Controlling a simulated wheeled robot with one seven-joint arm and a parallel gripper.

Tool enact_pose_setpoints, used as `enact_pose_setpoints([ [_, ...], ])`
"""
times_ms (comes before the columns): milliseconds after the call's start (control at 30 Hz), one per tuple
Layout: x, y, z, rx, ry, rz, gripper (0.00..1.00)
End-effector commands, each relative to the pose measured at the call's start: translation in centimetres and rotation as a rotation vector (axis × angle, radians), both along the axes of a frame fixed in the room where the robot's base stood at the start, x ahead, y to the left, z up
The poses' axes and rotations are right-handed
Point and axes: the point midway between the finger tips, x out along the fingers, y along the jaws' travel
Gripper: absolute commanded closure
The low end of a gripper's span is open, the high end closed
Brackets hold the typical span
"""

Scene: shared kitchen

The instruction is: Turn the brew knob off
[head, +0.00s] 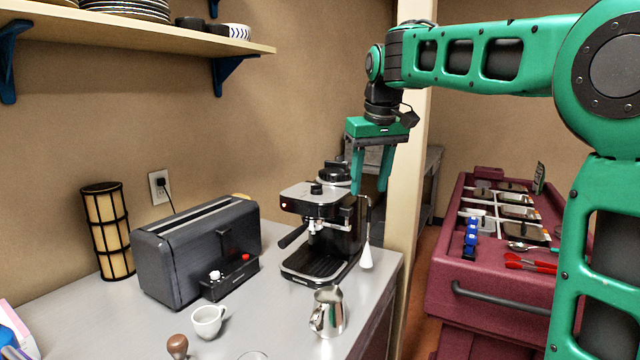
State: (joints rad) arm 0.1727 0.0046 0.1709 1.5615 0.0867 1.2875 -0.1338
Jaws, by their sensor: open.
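The silver and black espresso machine (296,193) stands at the right end of the grey counter. A small black knob (316,188) sits on its top front edge, and a small red light shows on its front left. I cannot tell whether this is the brew knob or how it is turned. A portafilter with a black handle (293,237) is at its front.
A dark toaster (180,255) stands left of the machine. A white cup (208,320) and a steel milk jug (329,312) stand in front. A shelf (150,27) overhangs at upper left. A post (408,170) rises behind my gripper. A maroon cart (480,285) stands right.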

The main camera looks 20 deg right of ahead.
Motion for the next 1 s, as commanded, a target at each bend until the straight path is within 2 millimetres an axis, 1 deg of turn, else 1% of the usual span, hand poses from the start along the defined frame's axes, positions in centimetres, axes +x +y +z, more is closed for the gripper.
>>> enact_pose_setpoints([
  [33, 2.2, 1.4, 1.3, 0.008, -0.019, 0.043, 0.56],
  [100, 4.5, 3.2, 3.0, 0.017, -0.045, 0.095, 0.56],
  [200, 6.9, 5.2, 4.9, 0.033, -0.075, 0.157, 0.56],
  [333, 8.6, 6.8, 6.4, 0.047, -0.101, 0.205, 0.56],
  [467, 9.3, 7.3, 6.8, 0.052, -0.111, 0.223, 0.56],
  [567, 9.6, 7.4, 6.2, 0.054, -0.111, 0.226, 0.56],
  [633, 9.9, 7.5, 5.4, 0.053, -0.111, 0.224, 0.56],
  [1000, 12.1, 8.0, -0.5, 0.053, -0.11, 0.223, 0.56],
])
